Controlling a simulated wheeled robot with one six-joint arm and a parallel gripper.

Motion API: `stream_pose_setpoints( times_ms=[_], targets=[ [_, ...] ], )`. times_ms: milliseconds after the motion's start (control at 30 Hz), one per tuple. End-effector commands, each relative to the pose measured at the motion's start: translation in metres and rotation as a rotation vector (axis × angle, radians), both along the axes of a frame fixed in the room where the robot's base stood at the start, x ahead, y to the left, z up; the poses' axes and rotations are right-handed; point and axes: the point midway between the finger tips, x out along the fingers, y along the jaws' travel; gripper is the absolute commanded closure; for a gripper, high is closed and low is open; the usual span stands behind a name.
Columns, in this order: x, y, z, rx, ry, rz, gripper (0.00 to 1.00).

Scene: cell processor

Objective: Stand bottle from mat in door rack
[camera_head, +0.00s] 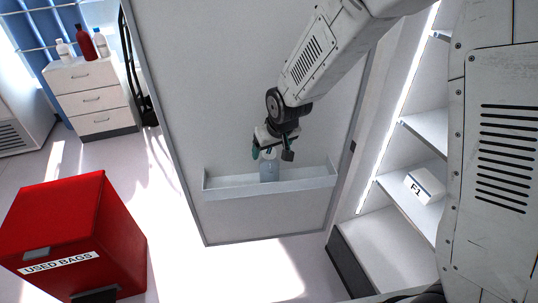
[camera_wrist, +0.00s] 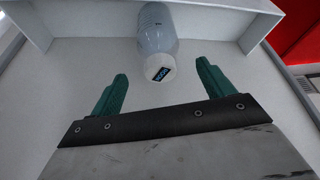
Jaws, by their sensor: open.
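A clear bottle with a white cap (camera_head: 268,171) stands in the door rack (camera_head: 225,188), a shallow white tray on the inside of the open door. In the wrist view the bottle (camera_wrist: 158,35) is upright in the rack (camera_wrist: 225,18), its cap bearing a dark label towards me. My gripper (camera_head: 272,154) is just above the bottle. In the wrist view its two green fingers (camera_wrist: 162,90) are apart, with the cap just beyond their tips and nothing between them. The mat is not in view.
The open door (camera_head: 200,90) fills the middle. Shelves with a white F1 box (camera_head: 425,186) are at the right. A red used-bags bin (camera_head: 70,225) stands at lower left. A drawer cabinet (camera_head: 92,97) with several bottles on top is at upper left. The rack has room on both sides.

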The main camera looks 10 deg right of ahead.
Motion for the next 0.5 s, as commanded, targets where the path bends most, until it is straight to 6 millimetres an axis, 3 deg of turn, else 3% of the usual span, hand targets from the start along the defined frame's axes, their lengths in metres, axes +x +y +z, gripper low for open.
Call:
stream_pose_setpoints(
  times_ms=[200, 500],
  targets=[
    [-0.015, -0.005, 0.039, 0.001, -0.002, 0.0, 0.2],
    [-0.023, -0.008, 0.058, 0.0, 0.0, 0.0, 0.2]
  ],
)
